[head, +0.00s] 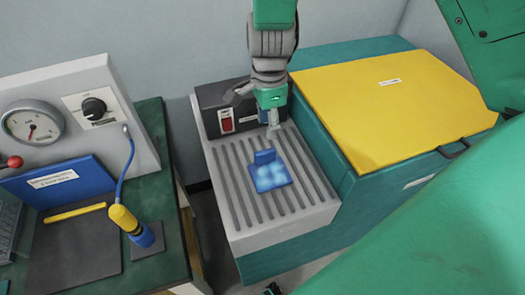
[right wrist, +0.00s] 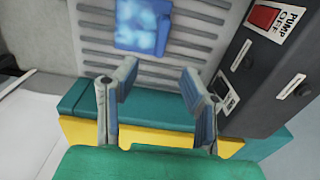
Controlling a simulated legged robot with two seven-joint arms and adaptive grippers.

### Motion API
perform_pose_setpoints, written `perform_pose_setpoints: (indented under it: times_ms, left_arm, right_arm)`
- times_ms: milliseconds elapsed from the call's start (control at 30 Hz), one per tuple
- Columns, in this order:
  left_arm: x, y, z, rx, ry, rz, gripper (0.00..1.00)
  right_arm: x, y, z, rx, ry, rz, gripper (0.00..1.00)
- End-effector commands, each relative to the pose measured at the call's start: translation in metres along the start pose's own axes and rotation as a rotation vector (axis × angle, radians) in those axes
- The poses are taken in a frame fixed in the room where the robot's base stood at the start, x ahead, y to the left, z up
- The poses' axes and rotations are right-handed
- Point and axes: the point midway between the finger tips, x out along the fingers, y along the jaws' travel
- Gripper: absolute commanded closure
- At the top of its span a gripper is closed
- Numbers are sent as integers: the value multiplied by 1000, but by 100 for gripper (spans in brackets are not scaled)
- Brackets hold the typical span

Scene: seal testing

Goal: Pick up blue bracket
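The blue bracket (head: 271,177) lies on the grey ribbed top of the bench unit (head: 236,205), with a short upright flange on its back side. In the right wrist view the bracket (right wrist: 142,27) shows at the top, beyond the fingertips, partly cut off by the frame edge. My right gripper (head: 252,110) is above the back part of the ribbed top, behind the bracket and apart from it. Its two fingers (right wrist: 158,70) are spread with nothing between them. I cannot make out my left gripper.
A dark control box (head: 214,108) with a red pump switch (head: 226,124) stands behind the ribbed top, close to my right gripper. A yellow-lidded teal chest (head: 395,105) is at right. A green-topped table (head: 165,255) at left holds a gauge panel (head: 75,100) and a yellow-and-blue tool (head: 128,222).

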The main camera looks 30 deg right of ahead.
Motion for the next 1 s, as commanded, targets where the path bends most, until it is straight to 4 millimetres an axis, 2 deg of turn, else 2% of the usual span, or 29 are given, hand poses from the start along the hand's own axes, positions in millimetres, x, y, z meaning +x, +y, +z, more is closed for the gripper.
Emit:
perform_pose_setpoints:
  times_ms: [100, 300, 567, 800, 1000]
  left_arm:
    - [4, 0, 1, 1, -2, 0, 60]
    - [6, 0, 1, 0, -2, 0, 60]
    - [7, 0, 1, 0, -1, 0, 60]
    - [8, 0, 1, 0, -1, 0, 60]
    - [8, 0, 1, 0, -1, 0, 60]
  right_arm:
    - [27, 2, 4, -1, 3, 4, 62]
    - [59, 0, 7, -3, 8, 1, 62]
    - [79, -2, 4, -2, 5, 2, 62]
    - [115, -9, 0, -1, 1, 4, 62]
    - [121, -8, 3, -3, 5, -1, 62]
